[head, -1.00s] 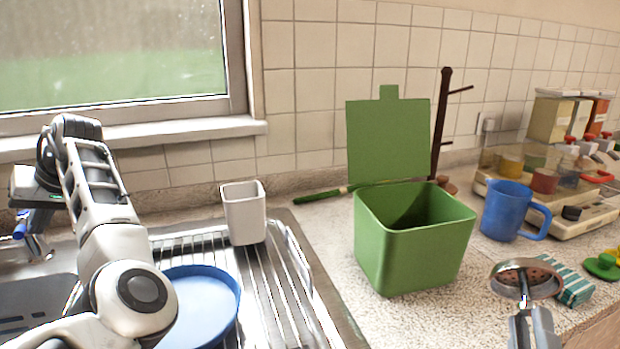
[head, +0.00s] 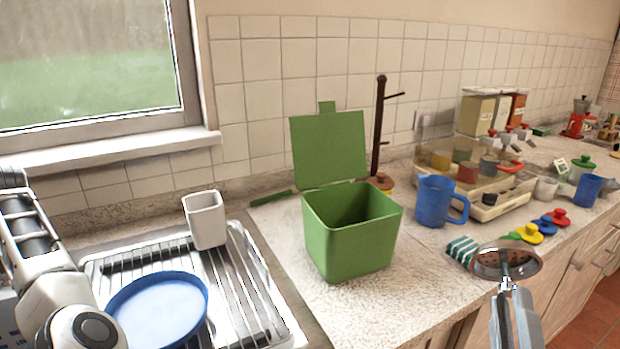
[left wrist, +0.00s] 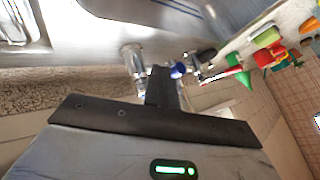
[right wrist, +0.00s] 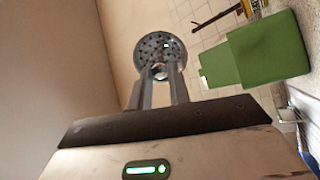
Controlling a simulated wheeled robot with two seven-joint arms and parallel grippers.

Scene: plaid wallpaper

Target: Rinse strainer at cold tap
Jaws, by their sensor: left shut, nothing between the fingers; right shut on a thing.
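The strainer (head: 490,263), a small round metal bowl with holes, is held by my right gripper (head: 510,289) in front of the counter's right part. In the right wrist view the strainer (right wrist: 160,46) stands beyond the fingertips, its holed face showing. My right gripper (right wrist: 158,82) is shut on its handle end. In the left wrist view my left gripper (left wrist: 160,82) is shut and empty, close beside a metal tap with a blue top (left wrist: 178,70); I cannot tell whether they touch. In the head view only my left arm shows; its gripper and the tap are outside the frame.
A blue plate (head: 158,308) and a white cup (head: 205,219) are on the metal drainer (head: 247,290). An open green bin (head: 350,245) stands between drainer and strainer. A blue mug (head: 433,201), a striped sponge (head: 461,250) and coloured lids (head: 530,233) are on the counter.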

